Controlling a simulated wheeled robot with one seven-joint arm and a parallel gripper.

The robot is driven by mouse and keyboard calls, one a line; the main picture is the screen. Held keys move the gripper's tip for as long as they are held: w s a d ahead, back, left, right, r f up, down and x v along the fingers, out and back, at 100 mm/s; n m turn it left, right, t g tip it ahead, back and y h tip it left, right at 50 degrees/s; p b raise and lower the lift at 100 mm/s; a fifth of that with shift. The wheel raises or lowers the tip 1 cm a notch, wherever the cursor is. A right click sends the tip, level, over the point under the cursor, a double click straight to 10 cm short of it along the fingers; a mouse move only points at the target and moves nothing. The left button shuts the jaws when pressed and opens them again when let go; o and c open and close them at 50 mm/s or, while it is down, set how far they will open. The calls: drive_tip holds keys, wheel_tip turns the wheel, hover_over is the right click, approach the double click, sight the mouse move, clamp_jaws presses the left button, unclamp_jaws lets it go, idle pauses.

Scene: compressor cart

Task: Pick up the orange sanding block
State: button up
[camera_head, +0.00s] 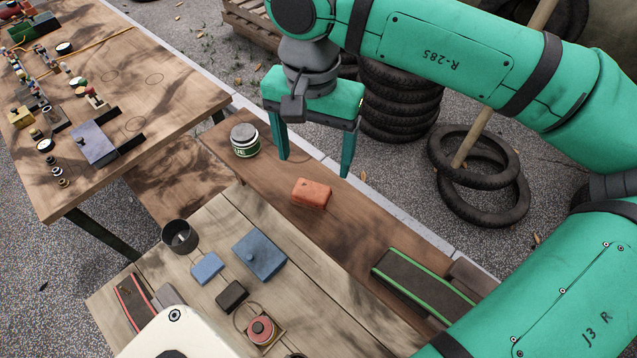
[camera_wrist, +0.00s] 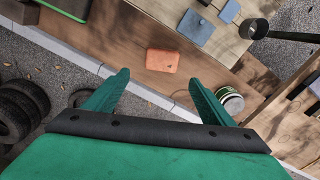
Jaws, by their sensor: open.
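The orange sanding block (camera_head: 312,193) lies flat on the brown wooden bench, apart from other things. It also shows in the wrist view (camera_wrist: 162,61), ahead of the fingertips and between their lines. My gripper (camera_head: 315,167) is green, open and empty, with its two fingers pointing down. It hangs above the bench, behind the block in the head view. The wrist view shows both fingers spread wide (camera_wrist: 160,80), with nothing between them. Nothing hides the block in either view.
A round green-and-white tin (camera_head: 245,140) stands left of my gripper, close to the left finger. A green-edged sanding belt (camera_head: 424,286) lies to the right. A nearer plank table holds a blue lidded box (camera_head: 260,255), a blue block (camera_head: 207,268) and a dark cup (camera_head: 180,237).

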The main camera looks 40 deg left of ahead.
hover_over(312, 188)
drive_tip(key=f, duration=0.4)
drive_tip(key=shift+w+f, duration=0.25)
drive_tip(key=shift+w, duration=0.05)
drive_tip(key=shift+s+f, duration=0.15)
drive_tip(key=shift+f, duration=1.05)
drive_tip(key=shift+s+f, duration=0.15)
drive_tip(key=shift+f, duration=1.05)
drive_tip(key=shift+s, duration=0.1)
drive_tip(key=c, duration=1.3)
drive_tip(key=shift+o, duration=0.2)
drive_tip(key=shift+r, duration=0.9)
drive_tip(key=s+d+r, duration=0.9)
drive_tip(key=s+r, duration=0.1)
drive_tip(key=r, duration=0.1)
drive_tip(key=shift+s+r, duration=0.15)
drive_tip(key=shift+s, duration=0.1)
